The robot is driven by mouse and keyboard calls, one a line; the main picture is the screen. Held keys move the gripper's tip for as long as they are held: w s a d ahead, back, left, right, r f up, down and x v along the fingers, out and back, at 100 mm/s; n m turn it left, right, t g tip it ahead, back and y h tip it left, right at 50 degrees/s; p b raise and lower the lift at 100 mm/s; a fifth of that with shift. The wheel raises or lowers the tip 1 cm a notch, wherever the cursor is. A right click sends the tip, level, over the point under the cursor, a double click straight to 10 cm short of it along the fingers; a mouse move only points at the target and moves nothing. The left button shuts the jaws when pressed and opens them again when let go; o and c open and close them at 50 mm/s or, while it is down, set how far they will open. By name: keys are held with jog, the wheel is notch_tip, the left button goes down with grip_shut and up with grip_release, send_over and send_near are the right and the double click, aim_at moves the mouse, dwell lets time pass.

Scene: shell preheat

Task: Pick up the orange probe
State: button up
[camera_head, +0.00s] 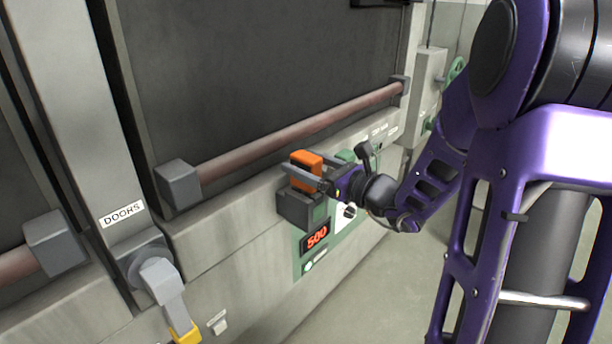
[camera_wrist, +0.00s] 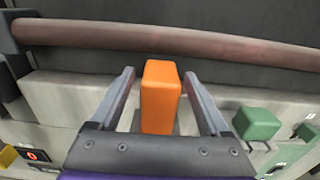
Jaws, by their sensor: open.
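The orange probe (camera_head: 305,159) is a small upright block seated in a dark grey holder (camera_head: 294,210) on the front of the machine. My gripper (camera_head: 303,174) is open at the probe, coming from the right in the head view. In the wrist view the orange probe (camera_wrist: 161,97) stands between the two fingers of my gripper (camera_wrist: 160,85), with a gap on each side. The probe's lower part is hidden by my gripper's palm in the wrist view.
A reddish-brown handle bar (camera_head: 300,133) runs across the door just above the probe. A display reading 500 (camera_head: 315,237) is below the holder. A green block (camera_wrist: 256,124) is to the right. A DOORS lever (camera_head: 160,287) is at lower left.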

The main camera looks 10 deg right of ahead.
grip_shut()
jog(key=shift+r, duration=0.1)
dwell(0.3)
